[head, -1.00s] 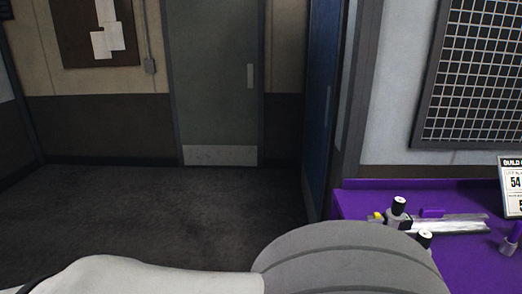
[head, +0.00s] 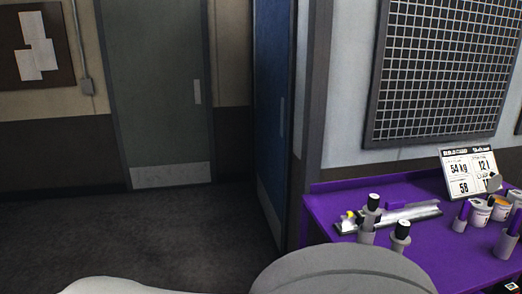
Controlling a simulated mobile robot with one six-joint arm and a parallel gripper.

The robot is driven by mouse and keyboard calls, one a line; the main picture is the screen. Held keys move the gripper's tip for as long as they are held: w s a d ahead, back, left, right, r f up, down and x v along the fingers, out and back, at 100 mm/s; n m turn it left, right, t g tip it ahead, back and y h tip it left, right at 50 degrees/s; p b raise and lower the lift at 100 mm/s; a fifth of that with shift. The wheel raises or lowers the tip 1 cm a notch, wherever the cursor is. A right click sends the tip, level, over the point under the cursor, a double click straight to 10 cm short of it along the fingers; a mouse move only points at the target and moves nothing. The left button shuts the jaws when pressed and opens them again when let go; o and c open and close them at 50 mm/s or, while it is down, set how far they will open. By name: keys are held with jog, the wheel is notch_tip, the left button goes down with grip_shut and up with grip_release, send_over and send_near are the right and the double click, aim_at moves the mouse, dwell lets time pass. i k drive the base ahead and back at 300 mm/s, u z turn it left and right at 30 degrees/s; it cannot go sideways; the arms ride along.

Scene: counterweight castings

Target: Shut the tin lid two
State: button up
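Small tins (head: 480,211) stand at the right of the purple bench in the head view, partly hidden by bottles and cut by the frame edge. One has an orange top (head: 501,207). I cannot tell which is tin two or how its lid stands. My gripper is not in view. Only my own grey and white arm links show along the bottom edge.
The purple bench (head: 325,207) stands at the right. It bears grey bottles with black caps (head: 400,236), a metal rail tool (head: 415,212) and a sign (head: 468,172). A blue door (head: 273,120) and a grey door (head: 155,85) stand behind. The dark floor at left is clear.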

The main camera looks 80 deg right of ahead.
aim_at(494, 183)
jog(key=z, duration=2.05)
jog(key=i, duration=2.9)
jog(key=z, duration=3.75)
